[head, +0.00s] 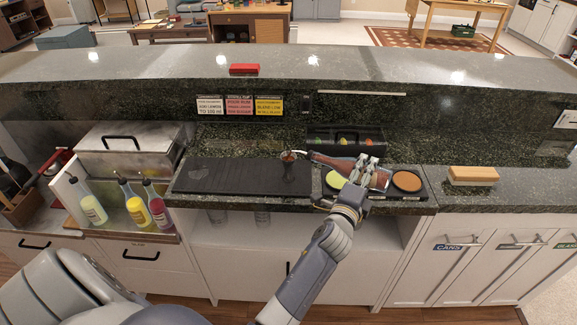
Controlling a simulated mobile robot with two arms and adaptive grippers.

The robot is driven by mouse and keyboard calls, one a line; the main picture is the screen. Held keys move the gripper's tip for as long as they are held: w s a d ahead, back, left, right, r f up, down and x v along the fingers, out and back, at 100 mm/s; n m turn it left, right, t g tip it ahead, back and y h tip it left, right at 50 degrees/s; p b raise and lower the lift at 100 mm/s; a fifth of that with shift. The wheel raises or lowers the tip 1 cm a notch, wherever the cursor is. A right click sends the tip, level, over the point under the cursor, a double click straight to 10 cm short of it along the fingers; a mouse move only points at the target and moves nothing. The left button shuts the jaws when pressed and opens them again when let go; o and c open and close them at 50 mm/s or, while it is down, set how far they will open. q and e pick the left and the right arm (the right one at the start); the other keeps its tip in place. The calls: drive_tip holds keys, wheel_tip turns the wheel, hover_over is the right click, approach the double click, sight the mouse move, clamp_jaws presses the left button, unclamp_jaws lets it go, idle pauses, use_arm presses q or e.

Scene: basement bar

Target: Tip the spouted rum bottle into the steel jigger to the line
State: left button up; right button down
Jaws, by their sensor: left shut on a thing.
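The rum bottle (331,162) is brown and lies tipped nearly level, its neck pointing left. My left gripper (366,172) is shut around the bottle's body and holds it above a black tray. The pale spout (300,152) reaches the rim of the steel jigger (289,171). The jigger stands upright on the black bar mat (225,177), near its right end. Something reddish-brown shows at the jigger's mouth; its level and the line are too small to tell. My right gripper is not in view.
The black tray (378,194) has a yellow-green and an orange round well. A dark caddy (320,134) stands behind the bottle. A tan block (472,174) lies right. Several spouted bottles (137,211) and a steel bin (126,160) are left. A raised ledge (180,66) runs behind.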

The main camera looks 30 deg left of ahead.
sight(350, 159)
use_arm(q)
drive_tip(key=shift+r, duration=0.1)
idle(0.3)
drive_tip(key=shift+a+f+m+b, duration=0.2)
drive_tip(key=shift+f+m+b, duration=0.25)
drive_tip(key=shift+f+m, duration=0.15)
drive_tip(key=shift+a+f+m+b, duration=0.15)
drive_tip(key=shift+f+m+b, duration=0.25)
drive_tip(key=shift+f+m, duration=0.2)
drive_tip(key=shift+a+m, duration=0.15)
drive_tip(key=shift+m, duration=0.15)
drive_tip(key=a+r+m+p, duration=0.1)
drive_tip(key=m, duration=0.1)
drive_tip(key=a+r+m+p, duration=0.1)
drive_tip(key=m+p, duration=0.1)
drive_tip(key=shift+s+a+p, duration=0.15)
drive_tip(key=shift+a+p, duration=0.05)
drive_tip(key=shift+p, duration=0.1)
drive_tip(key=shift+s+a+m+p, duration=0.1)
drive_tip(key=shift+a+m+p, duration=0.3)
drive_tip(key=shift+m, duration=0.4)
wheel_tip(350, 159, up, 5)
drive_tip(key=m+p, duration=0.7)
drive_tip(key=m, duration=0.1)
drive_tip(key=shift+p, duration=0.4)
drive_tip(key=shift+m+p, duration=0.3)
drive_tip(key=shift+m, duration=0.4)
drive_tip(key=shift+f, duration=0.1)
